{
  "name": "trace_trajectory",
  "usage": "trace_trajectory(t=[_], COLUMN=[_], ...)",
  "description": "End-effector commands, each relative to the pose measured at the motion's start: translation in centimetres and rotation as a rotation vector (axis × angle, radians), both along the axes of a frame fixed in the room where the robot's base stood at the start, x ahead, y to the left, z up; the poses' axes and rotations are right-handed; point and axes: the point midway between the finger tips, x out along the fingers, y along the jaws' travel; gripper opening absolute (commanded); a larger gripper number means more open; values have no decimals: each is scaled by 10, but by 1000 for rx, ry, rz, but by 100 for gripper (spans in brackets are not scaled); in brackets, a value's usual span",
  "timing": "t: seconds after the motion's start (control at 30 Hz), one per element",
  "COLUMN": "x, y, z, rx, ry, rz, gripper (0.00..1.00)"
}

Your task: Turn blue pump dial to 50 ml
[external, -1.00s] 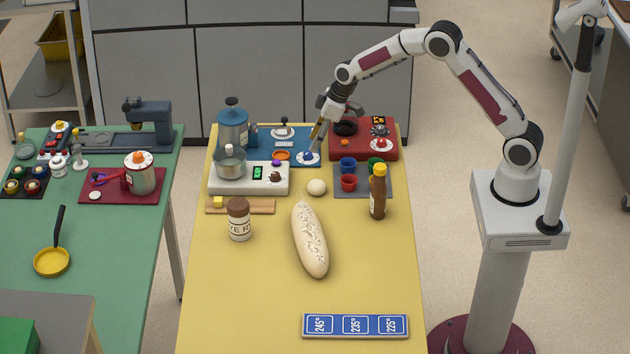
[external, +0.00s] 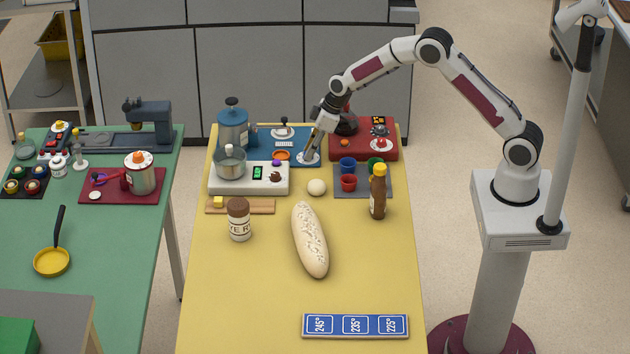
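The blue pump is a blue canister (external: 233,127) with a dark top knob, on a blue base (external: 263,147) at the back of the yellow table. A round white dial plate (external: 302,160) sits at the base's right front corner. My gripper (external: 310,153) points down at this plate from the upper right, its fingertips at the dial's middle. The fingers hide the dial's knob, so its setting is not readable. Whether the fingers touch or grip the knob cannot be told. A second white plate with a small lever (external: 283,132) and a small display (external: 284,144) are on the base.
A red unit (external: 350,152) stands right of the dial. A white scale-like unit (external: 215,184) with a pot is at front left. Cups on a grey tray (external: 376,190), a dough ball (external: 317,187) and a brown bottle (external: 378,198) are nearby.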

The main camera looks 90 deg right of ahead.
Motion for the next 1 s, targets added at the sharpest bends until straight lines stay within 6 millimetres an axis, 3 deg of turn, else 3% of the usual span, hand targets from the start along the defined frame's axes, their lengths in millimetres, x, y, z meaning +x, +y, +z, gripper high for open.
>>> trace_trajectory(t=[0.5, 1.0], x=[0, 0], y=[0, 2], z=[0, 0], rx=[0, 0], ry=[1, 1], rz=[-21, -165], gripper=[1, 1])
